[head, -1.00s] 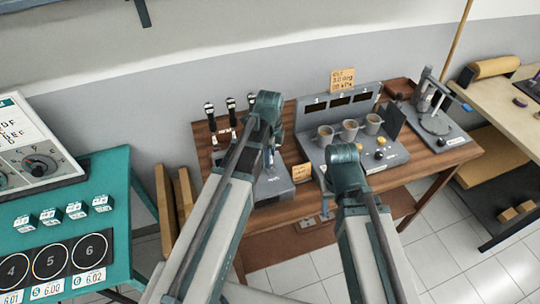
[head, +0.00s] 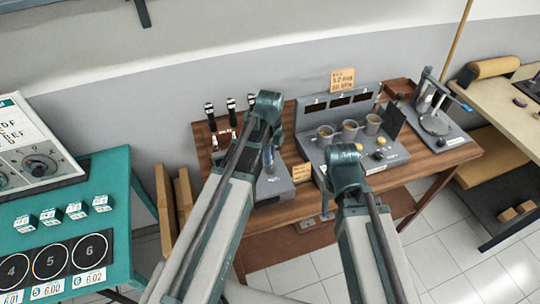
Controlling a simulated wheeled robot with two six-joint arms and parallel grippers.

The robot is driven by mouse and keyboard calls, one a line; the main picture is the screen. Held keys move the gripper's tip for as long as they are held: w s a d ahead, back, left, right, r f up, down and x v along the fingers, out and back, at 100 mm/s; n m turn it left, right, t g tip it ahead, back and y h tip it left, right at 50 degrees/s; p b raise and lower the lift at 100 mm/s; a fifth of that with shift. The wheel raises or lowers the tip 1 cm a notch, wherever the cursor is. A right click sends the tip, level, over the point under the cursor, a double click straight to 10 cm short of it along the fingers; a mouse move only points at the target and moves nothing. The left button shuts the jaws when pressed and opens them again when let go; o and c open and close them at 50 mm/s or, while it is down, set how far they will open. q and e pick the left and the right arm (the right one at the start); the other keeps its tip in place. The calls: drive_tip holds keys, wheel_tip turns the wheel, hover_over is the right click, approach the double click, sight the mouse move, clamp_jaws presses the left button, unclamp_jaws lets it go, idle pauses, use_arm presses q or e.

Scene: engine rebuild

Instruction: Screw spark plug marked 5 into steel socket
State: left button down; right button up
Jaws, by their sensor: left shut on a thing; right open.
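My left gripper (head: 268,160) is over the grey block (head: 282,187) on the wooden bench. It is shut on a small pale thing that looks like a spark plug. My arm covers most of it, and no mark can be read. The steel socket cannot be made out; the left part of the block is behind my arm. My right gripper (head: 324,213) is open and empty, low at the front edge of the bench.
Several upright black-and-white handled tools (head: 210,114) stand at the bench's back left. A grey console (head: 352,160) with three cups (head: 349,129) is to the right. A stand (head: 433,120) is at the far right. A teal table (head: 115,175) is on the left.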

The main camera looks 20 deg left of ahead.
use_arm(q)
drive_tip(key=shift+m, duration=1.1)
drive_tip(key=m, duration=0.3)
drive_tip(key=shift+m, duration=0.9)
drive_tip(key=m, duration=0.4)
drive_tip(key=shift+m, duration=0.4)
drive_tip(key=c, duration=0.8)
unclamp_jaws()
drive_tip(key=shift+o, duration=0.2)
